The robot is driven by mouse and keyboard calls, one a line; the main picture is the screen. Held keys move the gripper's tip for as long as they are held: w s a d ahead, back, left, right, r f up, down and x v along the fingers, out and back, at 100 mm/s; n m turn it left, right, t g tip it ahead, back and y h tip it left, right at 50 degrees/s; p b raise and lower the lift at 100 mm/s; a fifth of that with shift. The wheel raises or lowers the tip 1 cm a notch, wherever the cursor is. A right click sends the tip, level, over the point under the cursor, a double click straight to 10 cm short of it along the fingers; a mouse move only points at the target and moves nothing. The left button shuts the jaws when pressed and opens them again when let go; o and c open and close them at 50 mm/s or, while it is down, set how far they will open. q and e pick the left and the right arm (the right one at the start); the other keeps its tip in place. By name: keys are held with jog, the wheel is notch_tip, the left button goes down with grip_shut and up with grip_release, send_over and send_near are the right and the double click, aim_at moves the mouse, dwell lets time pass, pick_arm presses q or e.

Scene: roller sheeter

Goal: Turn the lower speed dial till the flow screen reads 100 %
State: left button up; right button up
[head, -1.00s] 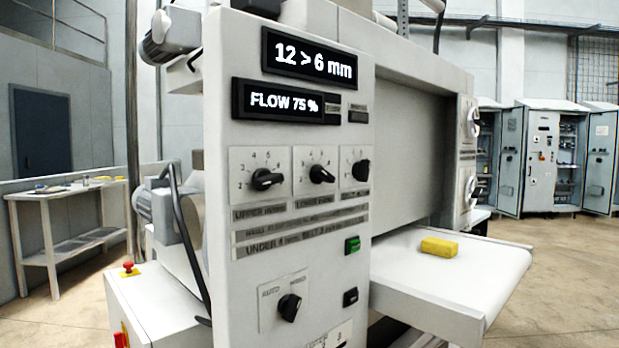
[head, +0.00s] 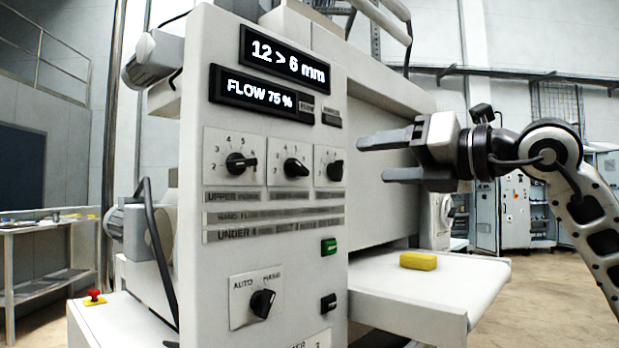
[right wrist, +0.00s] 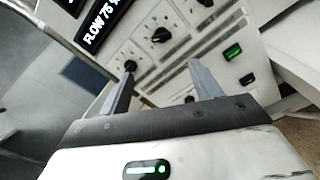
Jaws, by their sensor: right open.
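The flow screen (head: 258,94) on the white panel reads FLOW 75 %. Below it is a row of three black dials. The lower speed dial (head: 296,167) is the middle one, between the upper speed dial (head: 240,163) and a third dial (head: 335,170). My right gripper (head: 373,158) is open and empty, right of the third dial and apart from the dials, fingers pointing left. In the right wrist view, the lower speed dial (right wrist: 161,35) shows beyond the gap between the open fingers (right wrist: 161,66). My left gripper is not in view.
A thickness screen (head: 287,55) reads 12 > 6 mm. An AUTO/HAND knob (head: 262,303), a green button (head: 328,247) and a black switch (head: 328,303) sit lower on the panel. A yellow block (head: 418,261) lies on the white belt table (head: 440,291) at right.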

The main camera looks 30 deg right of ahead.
jog(key=p, duration=0.4)
send_near(303, 166)
jog(key=p+x, duration=0.1)
jog(key=x, duration=0.7)
jog(key=shift+w+a+r+p, duration=0.1)
jog(key=shift+w+p, duration=0.05)
jog(key=shift+p, duration=0.25)
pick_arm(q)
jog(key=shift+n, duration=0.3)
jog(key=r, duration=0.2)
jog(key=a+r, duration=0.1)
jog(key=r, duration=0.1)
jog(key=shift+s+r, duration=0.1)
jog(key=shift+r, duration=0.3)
pick_arm(e)
jog(key=shift+w, duration=0.1)
jog(key=c, duration=1)
